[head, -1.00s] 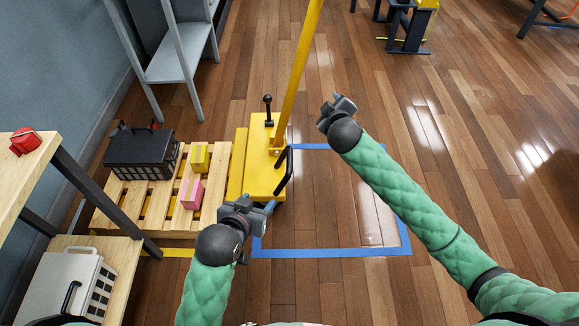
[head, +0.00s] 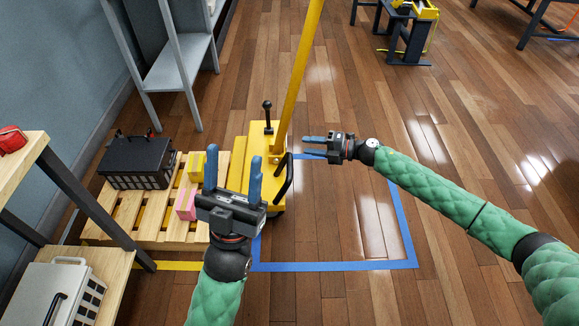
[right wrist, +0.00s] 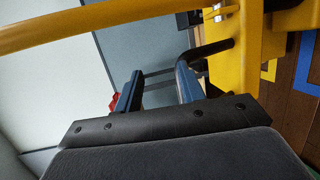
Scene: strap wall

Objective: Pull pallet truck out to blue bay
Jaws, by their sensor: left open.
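The yellow pallet truck (head: 263,150) stands at the left edge of the blue bay (head: 340,266), a taped outline on the floor. Its long yellow tiller (head: 297,75) slants upward, and a black loop handle (head: 284,180) sits on its side. My left gripper (head: 232,172) is open and empty in front of the truck, partly covering the pallet. My right gripper (head: 305,147) points left toward the tiller, just right of it. In the right wrist view, its blue fingers (right wrist: 158,88) are apart, with the black handle (right wrist: 210,48) close by the right finger; contact cannot be told.
A wooden pallet (head: 132,208) beside the truck carries a black case (head: 138,160), a yellow box (head: 197,166) and a pink box (head: 186,204). A wooden shelf (head: 90,268) stands at the front left, a grey rack (head: 178,70) behind.

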